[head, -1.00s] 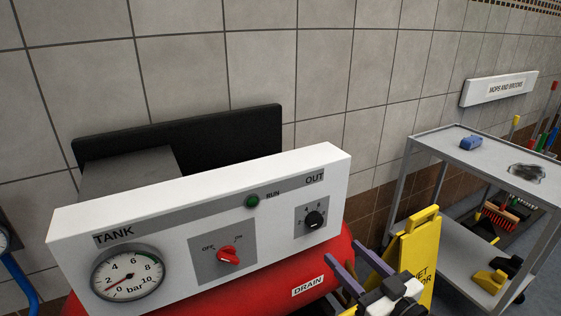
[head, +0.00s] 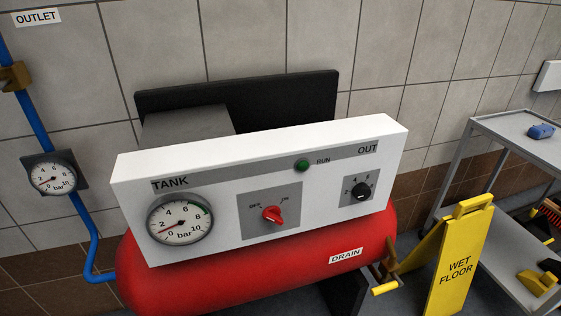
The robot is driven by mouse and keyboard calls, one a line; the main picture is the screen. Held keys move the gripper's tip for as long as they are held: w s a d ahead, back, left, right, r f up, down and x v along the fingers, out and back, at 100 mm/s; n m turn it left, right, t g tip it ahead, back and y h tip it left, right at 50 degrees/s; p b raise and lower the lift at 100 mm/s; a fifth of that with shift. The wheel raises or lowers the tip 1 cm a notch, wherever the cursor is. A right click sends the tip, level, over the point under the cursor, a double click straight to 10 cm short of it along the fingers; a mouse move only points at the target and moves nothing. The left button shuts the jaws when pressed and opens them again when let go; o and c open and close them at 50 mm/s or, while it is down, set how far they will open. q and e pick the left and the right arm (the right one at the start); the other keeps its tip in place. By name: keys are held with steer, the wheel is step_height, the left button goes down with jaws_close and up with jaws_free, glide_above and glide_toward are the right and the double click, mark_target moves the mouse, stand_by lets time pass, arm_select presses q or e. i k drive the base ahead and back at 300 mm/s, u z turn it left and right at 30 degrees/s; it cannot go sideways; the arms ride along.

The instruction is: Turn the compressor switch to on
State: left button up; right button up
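The compressor switch is a red knob (head: 271,214) on a grey plate (head: 256,230) in the middle of the white panel (head: 130,195). OFF is printed at its upper left and ON at its upper right. The knob appears tilted toward OFF, though its mark is small. The RUN lamp (head: 302,165) above it is dull green. The TANK gauge (head: 180,222) is at the left, its red needle low near zero. A black OUT knob (head: 361,191) is at the right. Neither of my grippers shows in the head view.
The red tank (head: 200,285) lies below the panel, with a yellow-handled drain valve (head: 385,287) at its right. A yellow wet floor sign (head: 460,250) and a grey cart (head: 515,130) stand right. A blue pipe (head: 92,250) and outlet gauge (head: 53,177) are left.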

mark_target(272, 213)
steer(key=u, duration=1.9)
steer(key=k, duration=0.95)
steer(key=z, duration=1.8)
